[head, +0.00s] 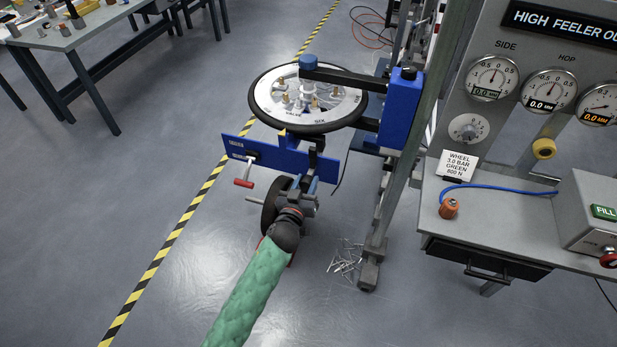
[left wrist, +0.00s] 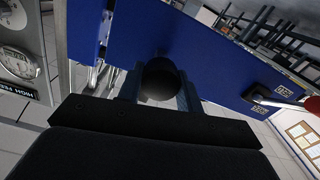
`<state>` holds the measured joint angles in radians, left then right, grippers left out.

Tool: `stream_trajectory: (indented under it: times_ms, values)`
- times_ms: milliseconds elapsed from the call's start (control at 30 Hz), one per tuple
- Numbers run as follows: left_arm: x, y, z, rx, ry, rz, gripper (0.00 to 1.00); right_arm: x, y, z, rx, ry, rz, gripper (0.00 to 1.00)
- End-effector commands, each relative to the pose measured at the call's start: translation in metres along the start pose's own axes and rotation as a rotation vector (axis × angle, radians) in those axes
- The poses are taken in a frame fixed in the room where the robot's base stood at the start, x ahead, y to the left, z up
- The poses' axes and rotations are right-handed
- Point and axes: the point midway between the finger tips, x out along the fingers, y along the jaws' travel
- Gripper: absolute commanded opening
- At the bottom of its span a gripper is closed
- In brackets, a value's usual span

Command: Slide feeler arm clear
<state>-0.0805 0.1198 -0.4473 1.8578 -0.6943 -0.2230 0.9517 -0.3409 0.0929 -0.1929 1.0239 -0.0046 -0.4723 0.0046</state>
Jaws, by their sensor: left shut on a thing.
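The black feeler arm (head: 345,76) reaches from a blue block (head: 395,115) at the right to a blue knob (head: 308,62) over the wheel (head: 308,97). The wheel lies flat with a black tyre and a printed disc with small brass parts. My left gripper (head: 312,181) is below and in front of the wheel, at the blue plate (head: 283,154). In the left wrist view its fingers (left wrist: 160,92) are shut around a dark round knob (left wrist: 160,78) in front of a blue panel. Whether this knob joins the feeler arm cannot be told. My right gripper is out of view.
A red-handled crank (head: 244,183) sticks out from the plate's left. A grey post (head: 405,150) and a gauge panel (head: 540,85) above a bench (head: 480,225) stand at right. Thin metal pieces (head: 345,262) lie on the floor. The left floor is open.

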Motion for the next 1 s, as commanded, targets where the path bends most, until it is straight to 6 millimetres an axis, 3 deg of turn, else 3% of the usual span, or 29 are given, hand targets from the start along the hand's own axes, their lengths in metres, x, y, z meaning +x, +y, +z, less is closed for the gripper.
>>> stream_trajectory:
  times_ms: [133, 433, 467, 533, 867, 1000]
  values:
    - [-0.015, 0.000, 0.001, -0.001, -0.002, -0.001, 0.00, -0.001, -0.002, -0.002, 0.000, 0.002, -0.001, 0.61]
    - [-0.016, 0.000, 0.002, 0.000, -0.003, 0.000, 0.00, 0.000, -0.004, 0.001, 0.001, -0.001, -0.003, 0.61]
    - [-0.016, 0.000, 0.002, 0.000, -0.003, 0.000, 0.41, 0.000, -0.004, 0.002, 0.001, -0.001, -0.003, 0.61]
    - [-0.016, 0.000, 0.002, 0.000, -0.002, 0.000, 0.55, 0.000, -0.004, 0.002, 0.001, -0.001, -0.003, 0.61]
    - [-0.017, 0.000, 0.001, 0.000, -0.001, 0.000, 0.57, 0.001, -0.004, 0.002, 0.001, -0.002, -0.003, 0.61]
    - [-0.027, -0.001, 0.003, 0.001, -0.001, 0.000, 0.57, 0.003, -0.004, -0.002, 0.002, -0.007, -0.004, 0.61]
